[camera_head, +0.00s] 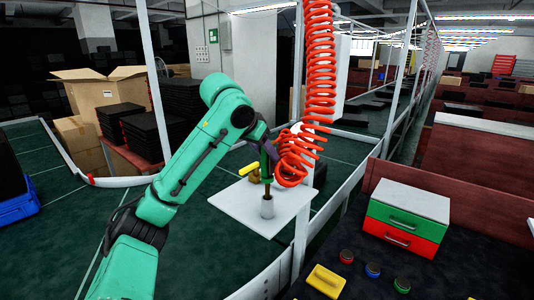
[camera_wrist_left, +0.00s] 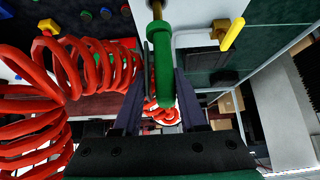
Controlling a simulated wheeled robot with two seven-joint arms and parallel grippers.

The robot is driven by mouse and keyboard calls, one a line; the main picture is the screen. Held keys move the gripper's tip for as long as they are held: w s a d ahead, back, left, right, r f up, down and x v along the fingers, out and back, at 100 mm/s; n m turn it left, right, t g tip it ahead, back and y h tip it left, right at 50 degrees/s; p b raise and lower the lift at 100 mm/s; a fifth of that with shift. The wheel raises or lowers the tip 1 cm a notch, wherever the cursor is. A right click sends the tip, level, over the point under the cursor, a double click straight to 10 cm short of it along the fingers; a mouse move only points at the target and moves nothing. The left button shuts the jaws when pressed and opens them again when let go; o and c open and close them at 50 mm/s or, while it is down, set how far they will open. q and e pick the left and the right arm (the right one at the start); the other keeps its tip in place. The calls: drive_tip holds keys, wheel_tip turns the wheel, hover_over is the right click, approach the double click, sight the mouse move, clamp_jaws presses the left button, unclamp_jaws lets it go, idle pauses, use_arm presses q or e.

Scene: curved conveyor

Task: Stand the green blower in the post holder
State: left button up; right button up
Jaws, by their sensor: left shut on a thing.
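The green blower (camera_head: 267,163) hangs roughly upright over the white plate (camera_head: 285,215), its thin brass nozzle (camera_head: 267,187) pointing down. The post holder (camera_head: 267,208) is a short grey cylinder standing on that plate. The nozzle's lower end meets the holder's top in the head view; I cannot tell how far inside it is. My left gripper (camera_head: 262,148) is shut on the blower. In the left wrist view, the green body (camera_wrist_left: 163,62) lies between the two dark fingers (camera_wrist_left: 160,105), with the nozzle (camera_wrist_left: 157,12) running out of the top edge. My right gripper is out of view.
A red coiled hose (camera_head: 318,75) hangs down close beside the blower. A yellow-handled brass fitting (camera_head: 249,170) sits left of the holder. A metal post (camera_head: 300,225) rises at the plate's right edge. A green-and-red drawer box (camera_head: 410,210) stands at right.

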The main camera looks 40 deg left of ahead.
use_arm(q)
drive_tip(key=shift+f+b, duration=2.3)
drive_tip(key=shift+f, duration=0.55)
drive_tip(key=o, duration=1.1)
drive_tip(key=v, duration=0.9)
drive_tip(key=p, duration=0.2)
approach(265, 170)
drive_tip(key=v, duration=0.3)
drive_tip(key=shift+a, duration=0.1)
